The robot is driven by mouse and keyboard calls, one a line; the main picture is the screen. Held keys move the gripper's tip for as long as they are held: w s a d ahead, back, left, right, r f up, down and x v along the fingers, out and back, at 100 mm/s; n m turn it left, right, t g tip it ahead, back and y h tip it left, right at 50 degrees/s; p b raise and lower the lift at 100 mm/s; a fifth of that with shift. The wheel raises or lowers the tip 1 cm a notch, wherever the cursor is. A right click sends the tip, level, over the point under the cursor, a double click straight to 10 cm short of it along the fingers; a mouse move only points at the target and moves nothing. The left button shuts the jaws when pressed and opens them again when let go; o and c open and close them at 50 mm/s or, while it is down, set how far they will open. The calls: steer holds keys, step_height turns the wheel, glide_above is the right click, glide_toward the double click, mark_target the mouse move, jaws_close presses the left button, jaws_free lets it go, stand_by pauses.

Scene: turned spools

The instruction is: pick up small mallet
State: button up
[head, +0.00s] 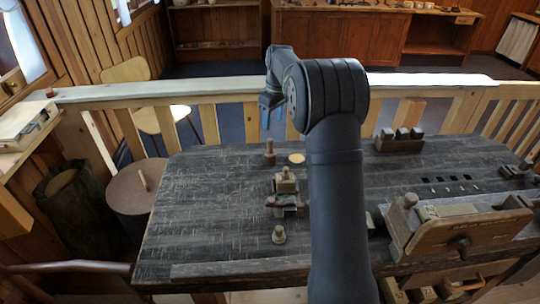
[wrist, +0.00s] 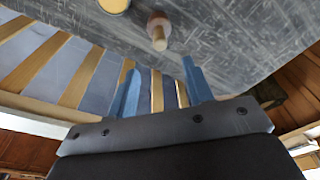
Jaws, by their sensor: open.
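The small mallet seems to be the turned wooden piece (head: 270,152) standing upright near the far edge of the dark table, with a wider brown base and a thin pale upper part. In the wrist view it shows at the top centre (wrist: 158,28), its pale end toward the camera. My gripper (head: 272,110) hangs beyond and above it, near the railing. In the wrist view my two blue fingers (wrist: 160,75) are apart with nothing between them, and the mallet is apart from them.
A pale disc (head: 297,158) lies right beside the mallet. A wooden stand (head: 286,186) and a small turned piece (head: 279,235) are nearer. A wooden vise (head: 455,226) and a block rack (head: 400,141) are at right. The railing (head: 220,92) runs behind. The table's left part is clear.

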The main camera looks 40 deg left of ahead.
mark_target(271, 140)
steer(key=f, duration=0.8)
steer(key=a+f, duration=0.1)
steer(key=f, duration=0.3)
steer(key=shift+a+f, duration=0.1)
steer(key=shift+f, duration=0.1)
steer(key=shift+c, duration=0.5)
jaws_close()
